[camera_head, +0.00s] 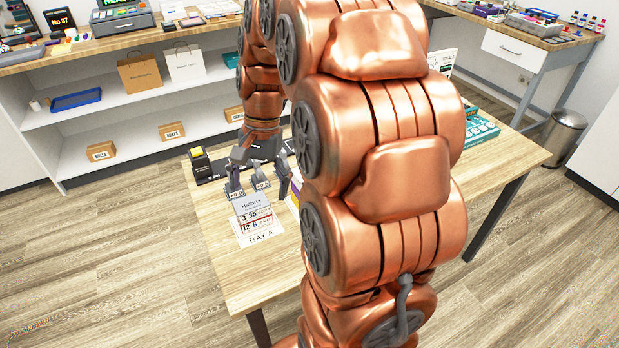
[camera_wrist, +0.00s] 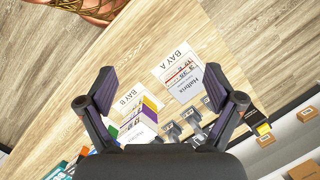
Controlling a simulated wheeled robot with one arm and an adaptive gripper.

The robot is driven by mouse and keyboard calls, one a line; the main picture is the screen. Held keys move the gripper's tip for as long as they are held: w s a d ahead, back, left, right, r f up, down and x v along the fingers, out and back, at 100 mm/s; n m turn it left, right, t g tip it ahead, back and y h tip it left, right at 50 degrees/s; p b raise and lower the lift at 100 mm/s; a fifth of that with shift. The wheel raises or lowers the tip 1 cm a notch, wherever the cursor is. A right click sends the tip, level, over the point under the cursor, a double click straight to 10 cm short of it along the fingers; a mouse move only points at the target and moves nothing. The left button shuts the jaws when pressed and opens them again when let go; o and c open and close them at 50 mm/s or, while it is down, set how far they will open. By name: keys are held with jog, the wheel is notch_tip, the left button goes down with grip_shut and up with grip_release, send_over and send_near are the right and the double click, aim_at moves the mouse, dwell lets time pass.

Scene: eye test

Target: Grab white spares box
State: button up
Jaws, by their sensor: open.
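A white box (camera_head: 250,205) with a grey-white face, printed lettering and red-edged number rows is at the BAY A card (camera_head: 262,237) on the wooden table. It also shows in the wrist view (camera_wrist: 187,84), right of centre. I cannot read the word "spares" on it. My gripper (camera_head: 262,180) is just behind and above this box in the head view. In the wrist view my gripper (camera_wrist: 159,88) is open, its dark fingers wide apart, nothing between them held. The box lies nearer the right finger. My arm hides part of the table.
Several small grey items (camera_wrist: 190,119) stand close to the box. A purple-and-yellow item (camera_wrist: 148,108) is by the BAY B card (camera_wrist: 118,103). A black-and-yellow item (camera_head: 199,158) and a teal box (camera_head: 481,127) are on the table. The front left tabletop is bare.

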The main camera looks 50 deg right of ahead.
jog(key=w+d+f+m, duration=0.1)
jog(key=d+f+m, duration=0.1)
jog(key=d, duration=0.5)
jog(key=w+d+f+m+t+y+b, duration=0.1)
jog(key=d+m, duration=0.3)
jog(key=d, duration=0.4)
jog(key=w+d+f+m+t, duration=0.1)
jog(key=d+m, duration=0.3)
jog(key=d, duration=0.4)
jog(key=shift+w+f+y, duration=0.3)
jog(key=shift+w+f, duration=0.2)
jog(key=shift+f, duration=0.35)
jog(key=shift+x, duration=0.9)
jog(key=shift+w+p+x, duration=0.2)
jog(key=shift+p+x, duration=0.2)
jog(key=shift+x, duration=0.75)
jog(key=shift+w+p+x, duration=0.15)
jog(key=shift+p+x, duration=0.2)
jog(key=shift+x, duration=0.85)
jog(key=shift+w+f, duration=0.1)
jog(key=shift+f, duration=0.4)
jog(key=shift+f, duration=0.25)
jog(key=c, duration=1.3)
